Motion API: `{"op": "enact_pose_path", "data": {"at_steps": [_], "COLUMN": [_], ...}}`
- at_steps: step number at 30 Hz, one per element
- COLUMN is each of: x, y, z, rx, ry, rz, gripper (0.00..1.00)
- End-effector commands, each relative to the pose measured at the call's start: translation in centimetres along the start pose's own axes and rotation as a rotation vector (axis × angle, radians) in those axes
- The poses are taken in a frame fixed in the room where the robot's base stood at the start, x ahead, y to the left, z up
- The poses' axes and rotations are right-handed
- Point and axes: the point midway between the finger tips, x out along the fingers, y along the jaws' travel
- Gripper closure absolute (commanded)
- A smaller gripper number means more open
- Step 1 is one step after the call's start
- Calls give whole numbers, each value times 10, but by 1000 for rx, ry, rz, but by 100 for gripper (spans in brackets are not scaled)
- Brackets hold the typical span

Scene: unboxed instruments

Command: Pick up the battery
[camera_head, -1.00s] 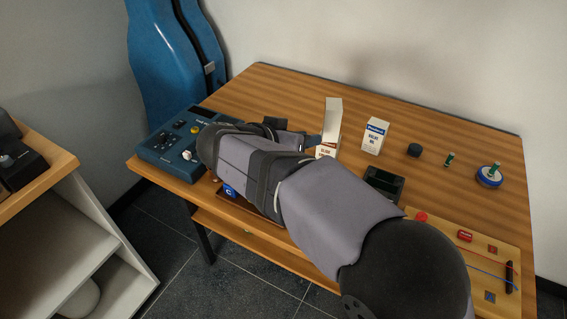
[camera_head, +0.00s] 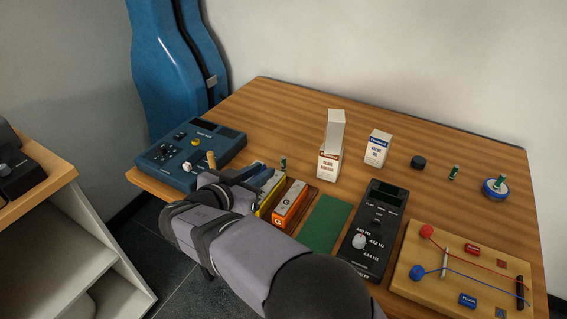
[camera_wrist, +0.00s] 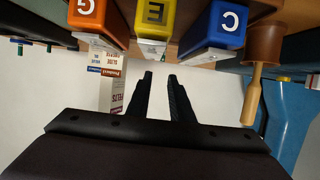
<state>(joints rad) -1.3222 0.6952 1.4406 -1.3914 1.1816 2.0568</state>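Small green cylinders with pale ends look like batteries. One (camera_head: 283,163) stands behind the coloured blocks, another (camera_head: 454,172) stands at the right rear, and a third (camera_head: 497,182) stands on a round blue-and-white disc (camera_head: 491,192). I cannot tell which one is meant. My gripper (camera_head: 250,176) is low at the table's left front, beside the blocks, partly hidden by my arm. In the wrist view my gripper (camera_wrist: 161,76) has its two dark fingers apart with nothing between them. Small green shapes (camera_wrist: 20,46) show at that view's left edge, too small to identify surely.
Orange G (camera_wrist: 86,15), yellow E (camera_wrist: 154,17) and blue C (camera_wrist: 228,22) blocks lie near my fingers. A blue control box (camera_head: 190,153) is at left. Two cartons (camera_head: 330,148) (camera_head: 377,148), a black tuner (camera_head: 372,232) and a wired board (camera_head: 462,270) stand right. The rear table is mostly clear.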

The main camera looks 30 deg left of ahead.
Motion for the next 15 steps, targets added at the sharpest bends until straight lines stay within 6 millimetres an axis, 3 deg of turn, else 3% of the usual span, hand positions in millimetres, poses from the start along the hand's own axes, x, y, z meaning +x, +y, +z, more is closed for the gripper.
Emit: {"op": "enact_pose_path", "data": {"at_steps": [9,15], "x": [45,59], "y": [1,0], "z": [-2,-1], "rx": [0,0], "ry": [0,-1], "rz": [4,2], "gripper": [80,80]}}
